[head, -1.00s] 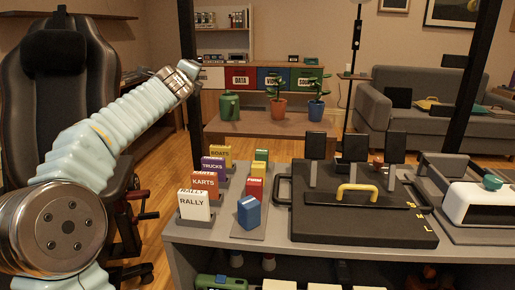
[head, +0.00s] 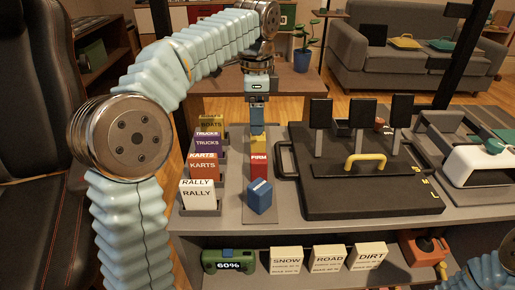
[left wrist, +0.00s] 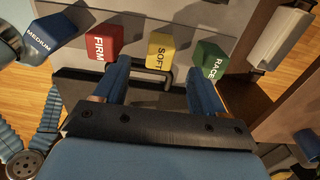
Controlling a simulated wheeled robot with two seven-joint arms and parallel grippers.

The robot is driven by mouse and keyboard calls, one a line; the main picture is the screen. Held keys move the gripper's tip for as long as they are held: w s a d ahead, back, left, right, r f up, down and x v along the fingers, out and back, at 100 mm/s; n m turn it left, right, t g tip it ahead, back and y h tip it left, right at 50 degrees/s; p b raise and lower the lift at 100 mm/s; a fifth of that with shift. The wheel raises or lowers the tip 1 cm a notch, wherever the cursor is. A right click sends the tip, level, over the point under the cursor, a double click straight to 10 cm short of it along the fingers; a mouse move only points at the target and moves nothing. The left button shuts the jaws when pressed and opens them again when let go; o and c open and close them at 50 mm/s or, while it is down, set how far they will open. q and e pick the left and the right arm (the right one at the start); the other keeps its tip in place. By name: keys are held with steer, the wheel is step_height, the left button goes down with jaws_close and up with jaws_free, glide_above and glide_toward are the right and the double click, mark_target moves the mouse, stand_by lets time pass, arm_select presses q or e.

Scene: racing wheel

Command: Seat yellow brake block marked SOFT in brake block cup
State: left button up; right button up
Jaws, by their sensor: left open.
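The yellow brake block marked SOFT (left wrist: 160,50) stands in a row of coloured blocks. In the head view only part of the yellow block (head: 258,146) shows below my left gripper (head: 257,127). In the left wrist view the open fingers (left wrist: 157,72) lie to either side of the yellow block's position in the picture, with nothing between them. I cannot tell how much height separates them from it. The pedal set (head: 365,180) has upright black pedals and a yellow handle. I cannot make out the brake block cup. My right gripper is not in view.
The red FIRM block (head: 258,167) and blue MEDIUM block (head: 260,197) stand nearer in the row. The green RACE block (left wrist: 209,58) is beside the yellow one. Labelled cards, RALLY (head: 198,196) frontmost, stand left. A white device (head: 475,165) stands at right.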

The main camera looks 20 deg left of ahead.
mark_target(256, 138)
arm_select(q)
step_height(256, 138, down, 7)
steer(key=shift+b, duration=0.65)
steer(key=c, duration=1.1)
